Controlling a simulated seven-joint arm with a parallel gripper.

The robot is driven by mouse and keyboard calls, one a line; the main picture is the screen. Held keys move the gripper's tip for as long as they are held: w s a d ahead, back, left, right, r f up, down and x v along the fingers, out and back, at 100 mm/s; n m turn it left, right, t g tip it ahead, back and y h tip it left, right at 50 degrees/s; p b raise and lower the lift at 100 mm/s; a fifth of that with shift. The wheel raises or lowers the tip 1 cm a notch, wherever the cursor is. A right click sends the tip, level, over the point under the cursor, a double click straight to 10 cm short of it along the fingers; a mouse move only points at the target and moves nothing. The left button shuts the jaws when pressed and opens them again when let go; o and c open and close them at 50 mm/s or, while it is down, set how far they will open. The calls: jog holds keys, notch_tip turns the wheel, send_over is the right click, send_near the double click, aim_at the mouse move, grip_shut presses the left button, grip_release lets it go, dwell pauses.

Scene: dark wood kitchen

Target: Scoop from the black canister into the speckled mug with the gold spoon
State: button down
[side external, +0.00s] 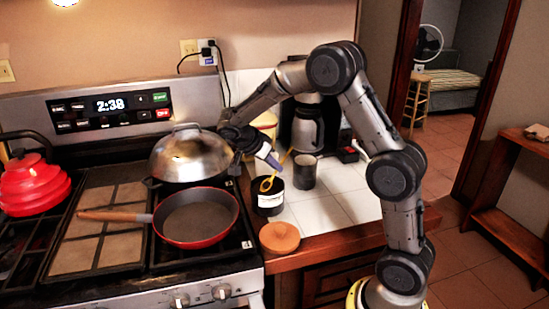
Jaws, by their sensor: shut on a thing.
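The black canister (270,201) with a white label stands on the tiled counter beside the stove. The speckled mug (305,173), dark grey, stands upright just behind it and to the right. My gripper (275,163) is above the canister, tilted down to the right, and shut on the gold spoon (284,159). The spoon slants, its handle up to the right and its bowl low at the canister's mouth. I cannot tell whether the bowl is inside the rim or in front of it, or whether it carries anything. The insides of canister and mug are hard to see.
A round tan lid (280,237) lies at the counter's front edge. A red pan (196,217) and a domed steel lid (188,156) are on the stove to the left. A steel carafe (307,128) stands behind the mug. White tile (345,196) to the right is clear.

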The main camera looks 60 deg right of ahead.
aim_at(276, 171)
jog(key=shift+w+a+f, duration=0.15)
jog(key=shift+a+f, duration=0.1)
jog(key=shift+a, duration=0.15)
jog(key=shift+w+a, duration=0.1)
jog(key=shift+a, duration=0.2)
jog(key=shift+a+r, duration=0.15)
jog(key=shift+r, duration=0.05)
jog(key=shift+d+r, duration=0.15)
jog(key=shift+r, duration=0.9)
jog(key=shift+d+r, duration=0.1)
jog(key=shift+r, duration=0.9)
jog(key=shift+d+r+y, duration=0.45)
jog(key=shift+r+y, duration=0.15)
jog(key=shift+s+d+r+t+y, duration=0.3)
jog(key=shift+d+r+t+y, duration=0.25)
jog(key=shift+y, duration=0.55)
jog(key=shift+r, duration=0.1)
